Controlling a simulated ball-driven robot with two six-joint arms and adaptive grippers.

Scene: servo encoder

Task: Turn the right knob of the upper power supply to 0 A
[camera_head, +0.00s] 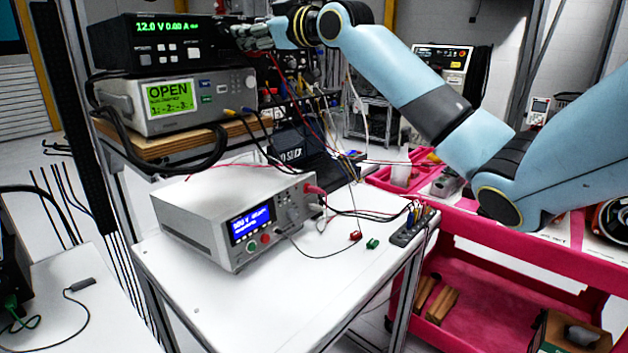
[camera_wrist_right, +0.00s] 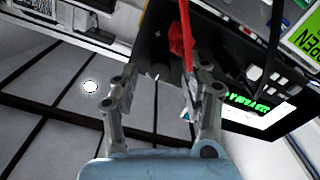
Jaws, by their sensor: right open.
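The upper power supply (camera_head: 170,60) is the black unit on top of the stack at the upper left in the head view. Its green display (camera_head: 167,26) reads 12.0 V and 0.00 A. My right gripper (camera_head: 250,36) is at the right end of its front, covering the knob area there. In the wrist view the two fingers of my right gripper (camera_wrist_right: 160,82) are apart, before the black front panel (camera_wrist_right: 222,62). My left gripper is not in view.
A red lead (camera_wrist_right: 186,35) runs close to the right finger in the wrist view. Below the upper supply is a grey unit (camera_head: 215,105) whose screen reads OPEN. A lower grey supply (camera_head: 195,195) stands on the white table (camera_head: 190,300). A pink cart (camera_head: 490,255) stands at right.

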